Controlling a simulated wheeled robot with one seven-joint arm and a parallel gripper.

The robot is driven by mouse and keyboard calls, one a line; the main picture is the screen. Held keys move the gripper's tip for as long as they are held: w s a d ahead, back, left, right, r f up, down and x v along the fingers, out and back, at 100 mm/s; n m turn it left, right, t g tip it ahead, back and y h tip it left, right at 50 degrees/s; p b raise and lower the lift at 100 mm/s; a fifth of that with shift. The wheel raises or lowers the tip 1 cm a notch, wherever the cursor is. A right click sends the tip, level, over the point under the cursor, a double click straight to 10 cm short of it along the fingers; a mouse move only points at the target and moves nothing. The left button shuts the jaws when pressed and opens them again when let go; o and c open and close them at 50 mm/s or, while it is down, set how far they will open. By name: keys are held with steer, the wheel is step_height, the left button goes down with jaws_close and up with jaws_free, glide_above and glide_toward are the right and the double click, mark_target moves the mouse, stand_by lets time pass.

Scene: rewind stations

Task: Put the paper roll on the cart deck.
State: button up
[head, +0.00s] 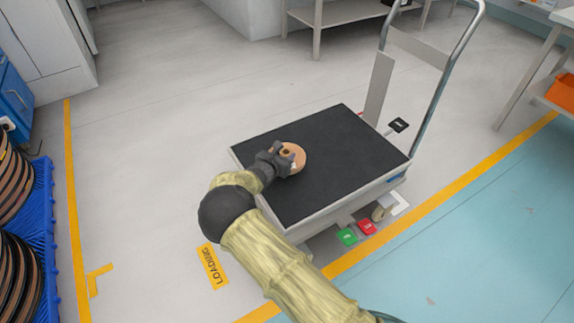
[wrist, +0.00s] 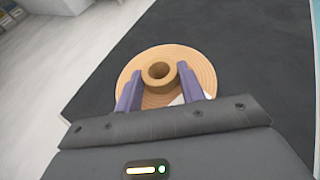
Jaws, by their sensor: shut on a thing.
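The paper roll (wrist: 203,68) is a tan, coiled disc with a raised hollow core in its middle. In the wrist view my gripper (wrist: 160,80) has one finger on each side of the core and is shut on it. In the head view the roll (head: 299,158) is over the cart deck (head: 340,140), a black mat on a pale frame, left of its middle. I cannot tell whether the roll touches the deck. My gripper (head: 282,156) hides the roll's left part. A small white patch shows on the roll by the right finger.
The cart's metal handle (head: 437,85) rises at the far right. Green (head: 347,237) and red (head: 367,227) pedals stick out at the near side. A blue pallet (head: 45,220) with dark coils stands at the left. A shelf table (head: 340,14) is behind. The deck's right part is bare.

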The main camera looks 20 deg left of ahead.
steer(key=shift+f, duration=0.1)
steer(key=shift+f+b, duration=0.65)
steer(key=shift+f, duration=1.15)
steer(key=shift+f, duration=0.15)
steer(key=o, duration=1.1)
